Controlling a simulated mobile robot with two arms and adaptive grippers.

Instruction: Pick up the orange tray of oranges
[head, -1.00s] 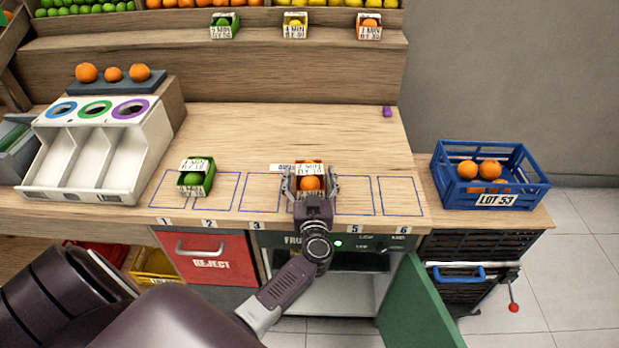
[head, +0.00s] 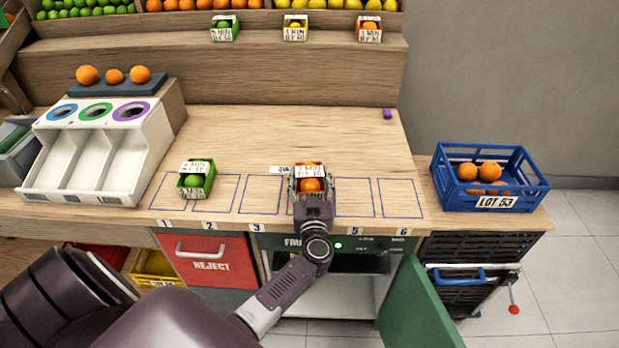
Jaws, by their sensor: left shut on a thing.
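The orange tray of oranges (head: 311,186) is at the marked slots on the wooden counter, around slot 4, with a white label across its top. An orange shows at its near side. My left gripper (head: 311,184) reaches it from the front, with its fingers shut on the tray's left and right sides. The gripper's wrist covers the slot number in front of it. Whether the tray is clear of the counter cannot be told. My right gripper is not in view.
A green tray (head: 196,179) stands at slots 1 and 2. A white sorter (head: 98,150) is at the left, and a blue crate (head: 490,178) with oranges is at the right. An open green door (head: 420,305) hangs below. The counter behind the slots is mostly clear.

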